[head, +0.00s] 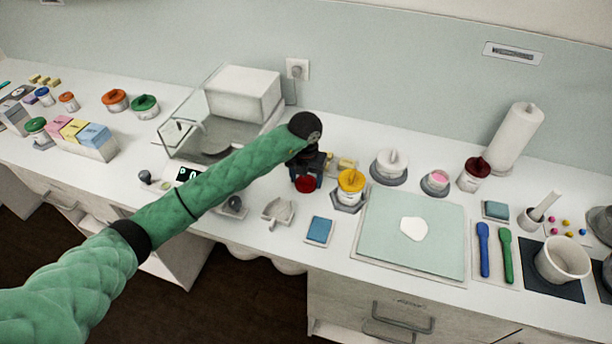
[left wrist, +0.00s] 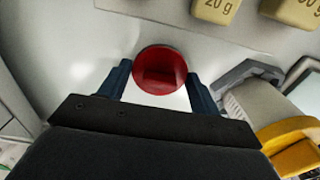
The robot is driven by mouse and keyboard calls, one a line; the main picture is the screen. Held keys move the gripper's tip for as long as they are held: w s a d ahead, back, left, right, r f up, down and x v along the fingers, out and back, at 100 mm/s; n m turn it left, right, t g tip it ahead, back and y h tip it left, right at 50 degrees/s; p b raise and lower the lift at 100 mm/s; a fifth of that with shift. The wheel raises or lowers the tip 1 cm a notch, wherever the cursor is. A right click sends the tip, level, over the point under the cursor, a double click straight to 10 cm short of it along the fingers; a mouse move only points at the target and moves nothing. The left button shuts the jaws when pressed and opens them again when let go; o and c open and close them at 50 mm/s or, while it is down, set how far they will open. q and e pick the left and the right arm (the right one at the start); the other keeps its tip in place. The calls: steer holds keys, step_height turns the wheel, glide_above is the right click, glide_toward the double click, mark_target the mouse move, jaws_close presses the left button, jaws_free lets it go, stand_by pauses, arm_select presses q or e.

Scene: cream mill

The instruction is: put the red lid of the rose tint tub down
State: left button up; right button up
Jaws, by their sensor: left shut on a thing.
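My left gripper (head: 306,174) is shut on the red lid (head: 306,185), low over the counter between the scale and the yellow-lidded tub. In the left wrist view the round red lid (left wrist: 160,68) with its raised grip sits between the two blue fingertips. I cannot tell whether the lid touches the counter. An open tub with pink contents (head: 435,181), likely the rose tint tub, stands on a grey base further right. My right gripper is not in view.
A yellow-lidded tub (head: 351,184) stands close right of the held lid. A grey scoop (head: 278,211) and a blue pad (head: 319,230) lie in front. Yellow weights (head: 346,163) lie behind.

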arm_select(q)
steer(key=shift+f, duration=0.15)
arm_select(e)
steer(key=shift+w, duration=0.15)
arm_select(q)
steer(key=o, duration=0.9)
steer(key=shift+o, duration=0.2)
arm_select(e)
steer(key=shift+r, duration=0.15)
arm_select(q)
steer(key=shift+r, duration=0.25)
step_height(320, 180, up, 5)
steer(key=b, duration=0.3)
steer(key=shift+f, duration=0.15)
step_height(320, 180, up, 7)
steer(key=b, duration=0.3)
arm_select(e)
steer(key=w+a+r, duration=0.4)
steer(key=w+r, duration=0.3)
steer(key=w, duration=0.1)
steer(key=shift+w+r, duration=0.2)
